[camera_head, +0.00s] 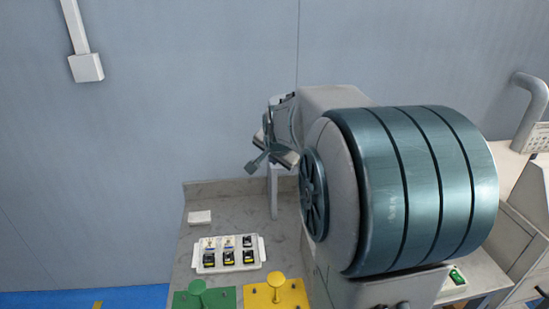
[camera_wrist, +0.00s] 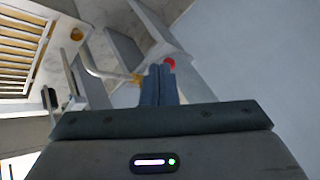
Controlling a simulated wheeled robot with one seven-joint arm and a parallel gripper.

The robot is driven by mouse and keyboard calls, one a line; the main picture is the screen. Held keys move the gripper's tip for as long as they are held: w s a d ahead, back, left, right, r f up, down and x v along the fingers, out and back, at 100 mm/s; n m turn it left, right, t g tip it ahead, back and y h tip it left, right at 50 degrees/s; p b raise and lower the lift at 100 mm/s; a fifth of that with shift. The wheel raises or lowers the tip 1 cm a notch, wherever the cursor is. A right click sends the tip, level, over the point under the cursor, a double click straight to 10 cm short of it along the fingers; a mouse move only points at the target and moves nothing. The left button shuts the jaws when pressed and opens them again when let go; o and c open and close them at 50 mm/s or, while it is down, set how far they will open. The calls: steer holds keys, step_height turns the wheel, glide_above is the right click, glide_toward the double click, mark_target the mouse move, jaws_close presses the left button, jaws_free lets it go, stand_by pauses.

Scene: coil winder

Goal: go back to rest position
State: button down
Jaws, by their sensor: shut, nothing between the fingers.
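My gripper (camera_wrist: 160,84) shows in the wrist view. Its two blue-grey fingers are pressed together and hold nothing. Their tips stand in front of grey metal parts and a small red round knob (camera_wrist: 170,63); the picture does not show whether they touch anything. In the head view a jointed grey part with a flat tip (camera_head: 262,157) stands left of the large drum; I cannot tell whether it is part of my arm.
In the head view a large teal drum (camera_head: 430,190) fills the right. A white tray (camera_head: 256,241) with small parts, a green block (camera_head: 190,299) and a yellow block (camera_head: 258,297) are lower left. A slatted panel (camera_wrist: 18,48) is upper left in the wrist view.

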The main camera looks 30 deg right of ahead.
steer(key=s+a+f+n+g, duration=0.1)
steer(key=s+a+n, duration=0.3)
steer(key=s, duration=0.4)
steer(key=s+a+f+n+g+y, duration=0.1)
steer(key=s+a+f+n+g, duration=0.1)
steer(key=s+a, duration=0.4)
steer(key=s+a+f+n+g+y, duration=0.1)
steer(key=s+a+f+n, duration=0.2)
steer(key=s, duration=0.7)
steer(key=a+n, duration=0.2)
steer(key=n, duration=0.1)
steer(key=shift+s+a+f+n, duration=0.25)
steer(key=shift+s+a+n, duration=0.05)
steer(key=shift+s+a, duration=0.05)
